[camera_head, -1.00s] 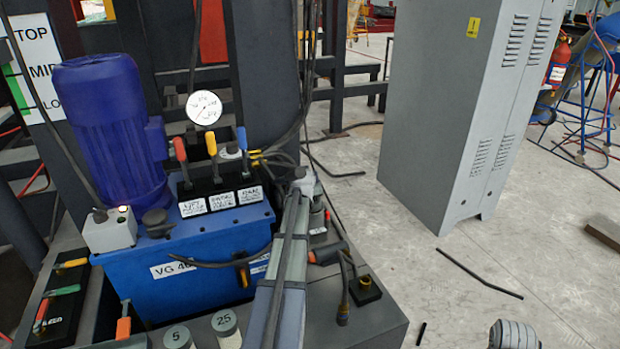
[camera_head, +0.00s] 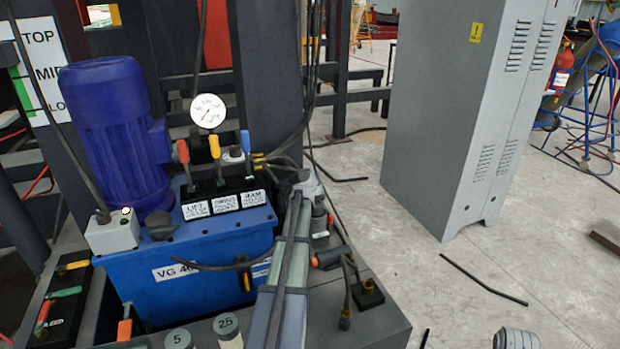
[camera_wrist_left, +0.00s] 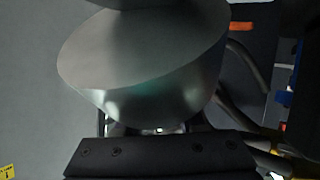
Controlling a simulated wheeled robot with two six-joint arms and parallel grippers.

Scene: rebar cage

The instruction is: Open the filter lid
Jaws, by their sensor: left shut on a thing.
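My left arm reaches up from the bottom middle of the head view. Its left gripper (camera_head: 306,184) is at a dark canister (camera_head: 319,222) with a light label, just right of the blue tank. In the left wrist view, a smooth silver-grey rounded piece (camera_wrist_left: 145,60), which looks like the filter lid, fills the space ahead of the gripper (camera_wrist_left: 150,125). The gripper is shut on it. The fingers are mostly hidden beneath it. I cannot tell whether the piece is seated or loose. My right gripper is not in view.
The blue tank (camera_head: 190,275) carries a blue motor (camera_head: 115,125), a pressure gauge (camera_head: 208,111) and coloured levers (camera_head: 215,150). Hoses (camera_head: 283,160) pass behind the gripper. Capped jars (camera_head: 227,328) stand in front.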

